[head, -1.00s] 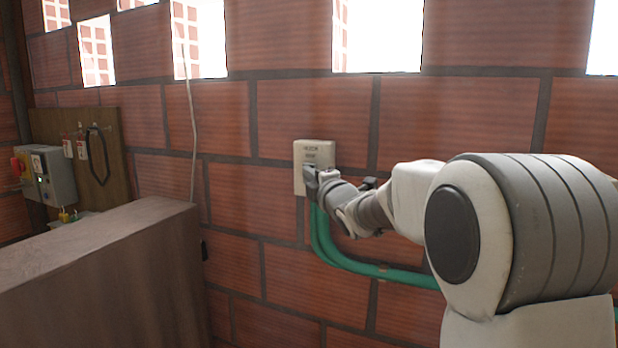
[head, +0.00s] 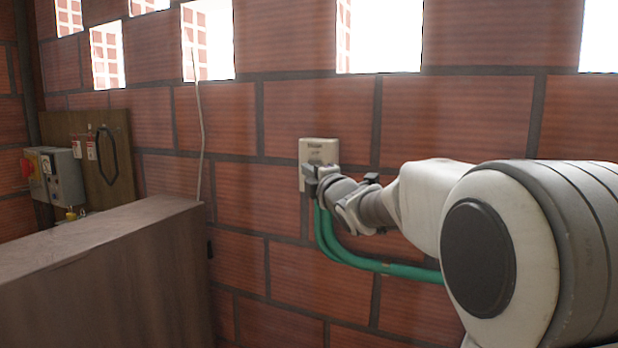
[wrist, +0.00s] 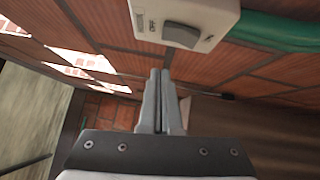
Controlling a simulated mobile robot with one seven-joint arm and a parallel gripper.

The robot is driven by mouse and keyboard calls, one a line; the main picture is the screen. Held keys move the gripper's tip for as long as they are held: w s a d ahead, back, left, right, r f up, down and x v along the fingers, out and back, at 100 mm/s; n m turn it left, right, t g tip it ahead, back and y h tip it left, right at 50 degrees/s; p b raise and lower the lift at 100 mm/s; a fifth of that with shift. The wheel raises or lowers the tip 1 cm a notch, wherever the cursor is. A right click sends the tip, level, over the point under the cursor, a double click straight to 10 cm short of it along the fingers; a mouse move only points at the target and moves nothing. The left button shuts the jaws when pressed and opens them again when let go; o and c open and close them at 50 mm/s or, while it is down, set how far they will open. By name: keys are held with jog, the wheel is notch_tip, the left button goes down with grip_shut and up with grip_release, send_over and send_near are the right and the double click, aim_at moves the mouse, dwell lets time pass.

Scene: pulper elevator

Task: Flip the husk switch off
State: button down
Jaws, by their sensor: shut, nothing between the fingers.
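The husk switch is a cream box (head: 318,150) on the brick wall, with small dark lettering on its upper part. In the wrist view the switch box (wrist: 215,12) fills the top edge, with a grey rocker (wrist: 181,35) and the word OFF beside it. My gripper (head: 309,176) is in front of the lower part of the box and hides it in the head view. In the wrist view my gripper (wrist: 160,72) has its two fingers together, with nothing between them. The fingertips are below the rocker in that picture, with a gap showing.
Green conduit (head: 340,252) runs down from the box and off to the right along the wall. A brown wooden block or counter (head: 100,245) stands at the lower left. A grey control box (head: 56,177) hangs on a board (head: 122,150) at the far left.

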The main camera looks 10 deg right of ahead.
jog(key=b+v, duration=0.1)
jog(key=v, duration=0.7)
jog(key=shift+s+d+r, duration=0.2)
jog(key=shift+s+r, duration=0.05)
jog(key=shift+r, duration=0.45)
